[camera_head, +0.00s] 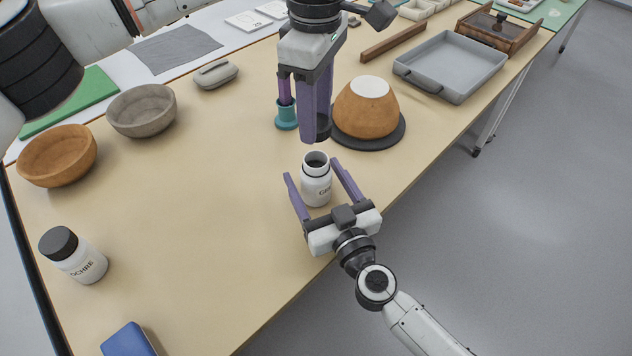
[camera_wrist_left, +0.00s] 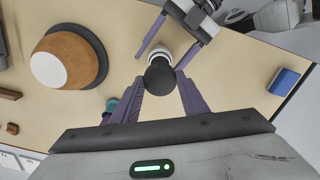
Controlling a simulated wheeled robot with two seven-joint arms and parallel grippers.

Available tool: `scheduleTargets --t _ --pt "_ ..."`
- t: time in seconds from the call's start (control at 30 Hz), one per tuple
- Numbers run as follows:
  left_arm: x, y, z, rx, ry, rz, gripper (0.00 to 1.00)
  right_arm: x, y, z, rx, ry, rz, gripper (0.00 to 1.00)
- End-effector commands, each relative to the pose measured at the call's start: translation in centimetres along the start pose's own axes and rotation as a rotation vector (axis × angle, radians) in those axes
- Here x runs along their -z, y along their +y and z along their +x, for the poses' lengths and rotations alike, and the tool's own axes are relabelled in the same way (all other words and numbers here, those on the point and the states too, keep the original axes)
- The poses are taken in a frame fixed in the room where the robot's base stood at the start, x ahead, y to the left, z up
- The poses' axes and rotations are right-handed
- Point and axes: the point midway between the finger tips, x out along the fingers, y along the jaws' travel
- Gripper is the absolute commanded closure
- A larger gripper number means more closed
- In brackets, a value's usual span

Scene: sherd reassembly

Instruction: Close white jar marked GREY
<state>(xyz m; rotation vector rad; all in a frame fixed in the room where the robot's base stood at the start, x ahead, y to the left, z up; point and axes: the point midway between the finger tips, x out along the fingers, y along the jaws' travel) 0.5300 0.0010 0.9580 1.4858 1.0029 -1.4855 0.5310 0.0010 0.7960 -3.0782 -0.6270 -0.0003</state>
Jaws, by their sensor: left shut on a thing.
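The white jar marked GREY (camera_head: 316,188) stands upright on the table, its mouth open and dark inside. Its label is partly hidden. My left gripper (camera_head: 316,132) is above and slightly behind the jar, shut on a dark lid (camera_head: 323,127). In the left wrist view the lid (camera_wrist_left: 160,77) sits between the fingertips and covers much of the jar (camera_wrist_left: 160,51). My right gripper (camera_head: 314,172) reaches in from the lower right. Its fingers are spread on both sides of the jar, with gaps showing.
A teal holder (camera_head: 286,117) and an orange bowl upside down (camera_head: 366,108) on a dark disc stand just behind. A lidded jar marked OCHRE (camera_head: 77,259), a blue block (camera_head: 128,341) and two bowls (camera_head: 57,157) are at the left. The table between is clear.

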Motion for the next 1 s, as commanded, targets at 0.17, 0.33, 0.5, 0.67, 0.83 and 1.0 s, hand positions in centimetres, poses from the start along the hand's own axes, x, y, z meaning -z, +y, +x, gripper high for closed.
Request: scheduleTargets --t 0.17,0.33,0.5,0.67,0.83,1.0 --pt "0.0 0.0 0.0 0.000 0.000 0.000 0.81 0.0 0.0 0.0 0.000 0.000 0.000 0.30" --pt "0.0 0.0 0.0 0.000 0.000 0.000 0.81 0.0 0.0 0.0 0.000 0.000 0.000 0.57" --pt "0.0 0.0 0.0 0.000 0.000 0.000 0.81 0.0 0.0 0.0 0.000 0.000 0.000 0.86" --pt "0.0 0.0 0.3 0.001 0.000 0.000 0.81 0.0 0.0 0.0 0.000 0.000 -0.001 0.93" --pt "-0.1 -0.1 2.4 0.003 0.001 0.001 0.81 0.0 0.0 0.0 0.000 0.000 -0.001 0.93" --pt "-0.1 -0.1 4.7 0.002 0.002 0.000 0.81 0.0 0.0 0.0 0.000 0.000 -0.001 0.93"
